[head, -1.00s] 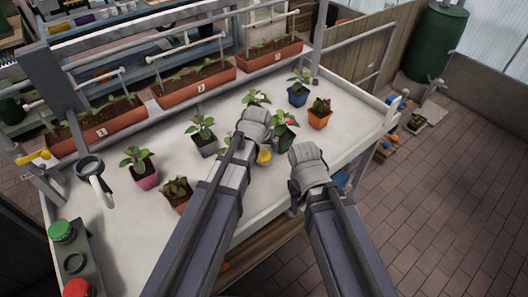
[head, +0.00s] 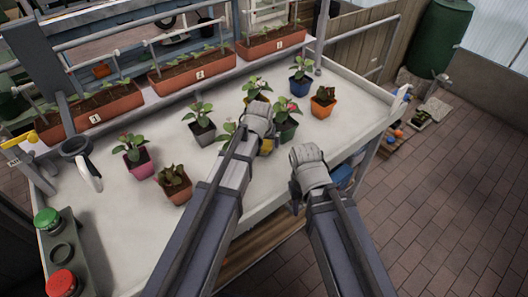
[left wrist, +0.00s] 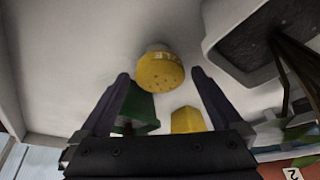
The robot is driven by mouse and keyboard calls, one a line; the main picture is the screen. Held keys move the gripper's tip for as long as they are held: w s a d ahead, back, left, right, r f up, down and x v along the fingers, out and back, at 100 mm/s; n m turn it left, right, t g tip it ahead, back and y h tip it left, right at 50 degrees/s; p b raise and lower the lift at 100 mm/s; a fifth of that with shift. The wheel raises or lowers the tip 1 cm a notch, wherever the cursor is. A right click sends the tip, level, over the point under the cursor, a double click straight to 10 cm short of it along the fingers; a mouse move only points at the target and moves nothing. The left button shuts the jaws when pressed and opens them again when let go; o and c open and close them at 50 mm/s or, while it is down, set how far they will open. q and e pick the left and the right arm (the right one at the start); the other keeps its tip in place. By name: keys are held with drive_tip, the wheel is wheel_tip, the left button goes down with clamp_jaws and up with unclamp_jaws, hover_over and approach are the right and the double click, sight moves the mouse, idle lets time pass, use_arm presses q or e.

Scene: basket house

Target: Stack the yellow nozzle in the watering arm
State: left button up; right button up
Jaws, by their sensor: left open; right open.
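The yellow nozzle (left wrist: 160,72), round with small dark holes and a pale collar, shows in the left wrist view on the white table. In that view my left gripper (left wrist: 159,78) is open, its fingertips at either side of the nozzle and apart from it. In the head view my left gripper (head: 258,118) hangs over the table's middle, partly hiding a yellow patch (head: 267,146) beside it. My right gripper (head: 308,165) is open at the table's front edge, its fingers barely visible. A yellow-topped arm (head: 18,142) stands at the far left; I cannot tell whether it is the watering arm.
Potted plants surround my left gripper: pink (head: 140,167), grey (head: 203,132), dark green (head: 287,130), blue (head: 299,86) and orange (head: 322,107) pots. A dark ring with white handle (head: 88,178) is at the left. Long planters line the back.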

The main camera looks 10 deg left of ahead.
sight(264, 143)
use_arm(q)
drive_tip(key=shift+w+f, duration=0.15)
drive_tip(key=shift+f, duration=0.25)
drive_tip(key=shift+r, duration=0.15)
drive_tip(key=shift+c, duration=0.4)
use_arm(e)
drive_tip(key=shift+f, duration=0.3)
use_arm(q)
drive_tip(key=c, duration=1.3)
drive_tip(key=shift+r, duration=0.15)
use_arm(e)
drive_tip(key=shift+r, duration=0.15)
use_arm(q)
wheel_tip(264, 143, up, 10)
drive_tip(key=p, duration=1)
use_arm(e)
wheel_tip(264, 143, up, 10)
